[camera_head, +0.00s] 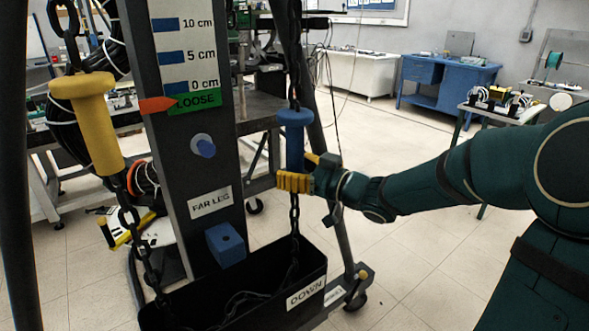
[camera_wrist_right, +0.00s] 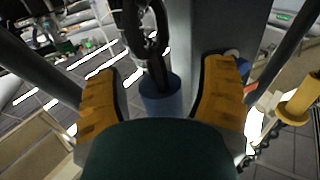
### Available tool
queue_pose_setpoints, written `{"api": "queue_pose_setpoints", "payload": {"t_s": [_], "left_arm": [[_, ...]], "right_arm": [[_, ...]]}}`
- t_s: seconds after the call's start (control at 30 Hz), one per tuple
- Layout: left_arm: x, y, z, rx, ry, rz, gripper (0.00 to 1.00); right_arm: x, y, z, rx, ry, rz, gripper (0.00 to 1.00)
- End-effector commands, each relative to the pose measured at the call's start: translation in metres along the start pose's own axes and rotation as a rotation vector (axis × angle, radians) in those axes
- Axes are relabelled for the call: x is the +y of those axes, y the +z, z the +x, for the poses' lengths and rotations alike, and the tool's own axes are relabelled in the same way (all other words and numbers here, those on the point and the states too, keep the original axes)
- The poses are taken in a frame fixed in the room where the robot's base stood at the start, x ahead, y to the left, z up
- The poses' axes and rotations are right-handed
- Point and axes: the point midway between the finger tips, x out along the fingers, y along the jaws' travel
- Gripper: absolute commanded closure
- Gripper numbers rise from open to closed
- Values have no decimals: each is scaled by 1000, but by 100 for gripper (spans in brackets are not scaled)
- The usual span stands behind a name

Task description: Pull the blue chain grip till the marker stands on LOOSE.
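The blue chain grip (camera_head: 294,140) hangs on a dark chain right of the post; it also shows in the right wrist view (camera_wrist_right: 160,98). My right gripper (camera_head: 300,172) is at the grip's lower part, one yellow finger in front and one behind. In the wrist view, the right gripper's fingers (camera_wrist_right: 160,92) stand either side of the grip with gaps visible; the palm hides the grip's lower end. The orange-red marker (camera_head: 155,104) points at the green LOOSE label (camera_head: 200,101), its tip over the label's left part, below the 0 cm mark.
A yellow chain grip (camera_head: 92,125) hangs left of the dark post (camera_head: 173,165). Both chains run down to a black bin (camera_head: 322,268) labelled DOWN. Frame legs stand close to my right gripper. A blue workbench (camera_head: 447,84) is far back, with open floor before it.

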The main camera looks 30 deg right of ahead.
Motion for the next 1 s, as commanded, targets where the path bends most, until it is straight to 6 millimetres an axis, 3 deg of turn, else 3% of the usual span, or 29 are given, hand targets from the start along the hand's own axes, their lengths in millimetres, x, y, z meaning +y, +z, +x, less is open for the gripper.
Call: {"api": "queue_pose_setpoints", "payload": {"t_s": [0.37,0.8,1.0], "left_arm": [[0,0,0,0,0,0,31],[0,0,0,0,0,0,31],[0,0,0,0,0,0,31]], "right_arm": [[1,-1,-10,3,1,-2,31],[1,-1,-94,2,4,-2,31],[0,0,-115,1,2,-1,31]]}}
